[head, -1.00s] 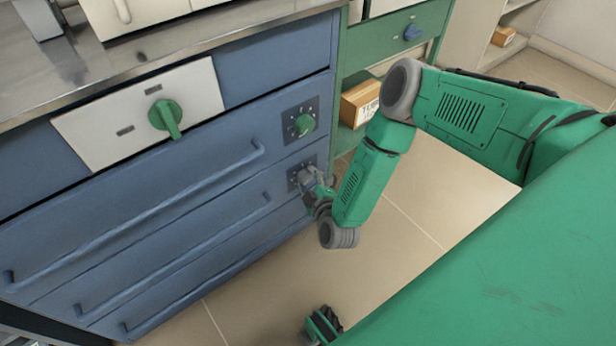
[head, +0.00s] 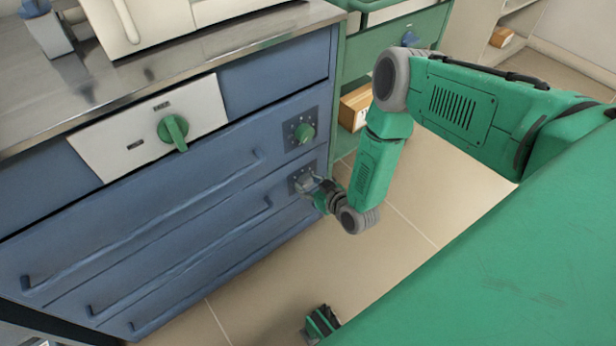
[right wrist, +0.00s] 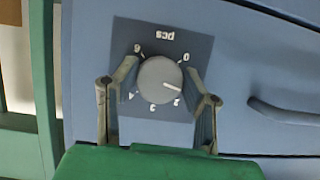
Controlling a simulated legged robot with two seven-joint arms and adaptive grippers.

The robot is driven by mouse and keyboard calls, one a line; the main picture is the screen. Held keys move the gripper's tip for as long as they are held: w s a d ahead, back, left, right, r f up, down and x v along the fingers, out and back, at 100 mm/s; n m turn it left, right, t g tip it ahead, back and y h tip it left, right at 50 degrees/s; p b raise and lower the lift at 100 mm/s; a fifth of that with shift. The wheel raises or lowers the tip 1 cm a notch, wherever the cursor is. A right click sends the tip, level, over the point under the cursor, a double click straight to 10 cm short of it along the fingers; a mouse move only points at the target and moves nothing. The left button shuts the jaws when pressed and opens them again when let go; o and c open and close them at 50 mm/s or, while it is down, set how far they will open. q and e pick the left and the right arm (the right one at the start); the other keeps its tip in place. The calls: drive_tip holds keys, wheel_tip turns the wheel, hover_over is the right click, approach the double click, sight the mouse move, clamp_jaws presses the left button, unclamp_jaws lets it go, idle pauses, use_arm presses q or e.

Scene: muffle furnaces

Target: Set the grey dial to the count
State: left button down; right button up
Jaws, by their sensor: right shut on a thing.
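The grey dial (right wrist: 158,82) sits on a dark square plate (right wrist: 187,43) marked "pcs", upside down in the right wrist view. Digits 0, 2, 3, 4 and 6 show around it; others are hidden by the fingers. Its white pointer line points right and slightly down, between 0 and 2 and nearer 2. My right gripper (right wrist: 160,73) is shut on the dial, one finger on each side. In the head view, my right gripper (head: 308,184) is at the lower plate (head: 300,172) on the blue cabinet and mostly covers the dial. My left gripper is not in view.
A green dial (head: 305,133) is just above on the same cabinet front (head: 235,230). A larger green knob (head: 173,129) is on a white panel (head: 110,155). Long drawer handles (head: 150,215) run left of the plates. A cardboard box (head: 354,106) stands behind my arm.

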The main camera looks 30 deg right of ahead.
drive_tip(key=shift+m+y+b, duration=0.4)
drive_tip(key=shift+m+y, duration=0.3)
drive_tip(key=shift+m, duration=0.3)
drive_tip(key=shift+d+m+y+b, duration=0.1)
drive_tip(key=shift+m+y+b, duration=0.7)
drive_tip(key=shift+m, duration=0.3)
drive_tip(key=shift+d, duration=0.1)
drive_tip(key=o, duration=1.1)
drive_tip(key=shift+r, duration=0.1)
drive_tip(key=shift+o, duration=0.2)
drive_tip(key=shift+s, duration=0.25)
drive_tip(key=v, duration=1.1)
drive_tip(key=shift+s+d, duration=0.15)
drive_tip(key=shift+s, duration=0.05)
